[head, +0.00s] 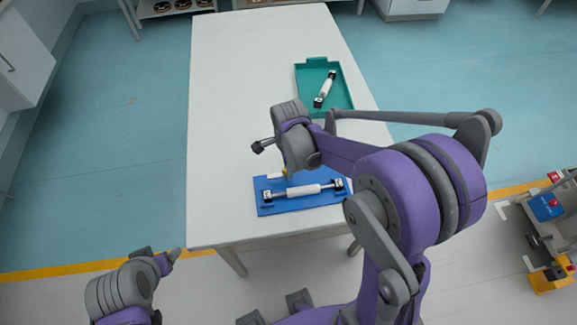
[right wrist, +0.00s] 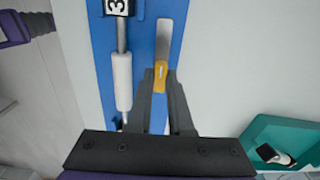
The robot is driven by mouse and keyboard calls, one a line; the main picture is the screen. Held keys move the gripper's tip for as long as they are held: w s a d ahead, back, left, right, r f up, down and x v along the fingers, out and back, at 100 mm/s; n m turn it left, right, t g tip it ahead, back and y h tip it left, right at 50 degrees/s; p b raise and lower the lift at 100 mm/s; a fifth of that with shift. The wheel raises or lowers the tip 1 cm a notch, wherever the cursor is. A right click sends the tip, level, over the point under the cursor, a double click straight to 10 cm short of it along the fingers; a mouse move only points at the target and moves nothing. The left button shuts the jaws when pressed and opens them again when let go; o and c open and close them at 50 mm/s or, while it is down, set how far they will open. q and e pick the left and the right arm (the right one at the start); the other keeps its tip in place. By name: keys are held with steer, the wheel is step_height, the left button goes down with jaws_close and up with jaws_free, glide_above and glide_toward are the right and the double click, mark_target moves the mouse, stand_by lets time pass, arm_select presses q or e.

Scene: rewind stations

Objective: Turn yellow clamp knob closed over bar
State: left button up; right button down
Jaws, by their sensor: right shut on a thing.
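A blue board (head: 267,208) lies on the white table and carries a bar with a white roller (head: 303,190). The board (right wrist: 143,55) and roller (right wrist: 122,80) also show in the right wrist view. The yellow clamp knob (right wrist: 160,77) sits beside the bar, with a pale strip (right wrist: 163,38) running from it roughly parallel to the bar. My right gripper (right wrist: 162,82) is shut on the yellow knob. In the head view the wrist hides most of its fingers. My left gripper (head: 160,257) is off the table's near left side, its jaws unclear.
A green tray (head: 342,100) with another white roller bar (head: 325,89) in it stands farther back on the table (head: 235,75). The table's left and far parts are clear. A cart with blue and yellow parts (head: 547,207) stands at the right.

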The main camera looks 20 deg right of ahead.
arm_select(q)
steer(key=shift+f, duration=0.15)
arm_select(e)
steer(key=n+b, duration=0.1)
steer(key=n, duration=0.3)
steer(key=shift+f, duration=0.1)
steer(key=n+b, duration=0.1)
steer(key=n, duration=0.3)
steer(key=shift+b, duration=0.35)
steer(key=n+b, duration=0.1)
steer(key=n, duration=0.4)
arm_select(q)
steer(key=f, duration=0.1)
steer(key=s+f, duration=0.1)
steer(key=f, duration=0.3)
steer(key=shift+s+f+b, duration=0.15)
steer(key=shift+s+b, duration=0.15)
steer(key=shift+b, duration=0.05)
arm_select(e)
steer(key=n, duration=0.4)
steer(key=shift+n, duration=0.4)
steer(key=c, duration=0.8)
jaws_free()
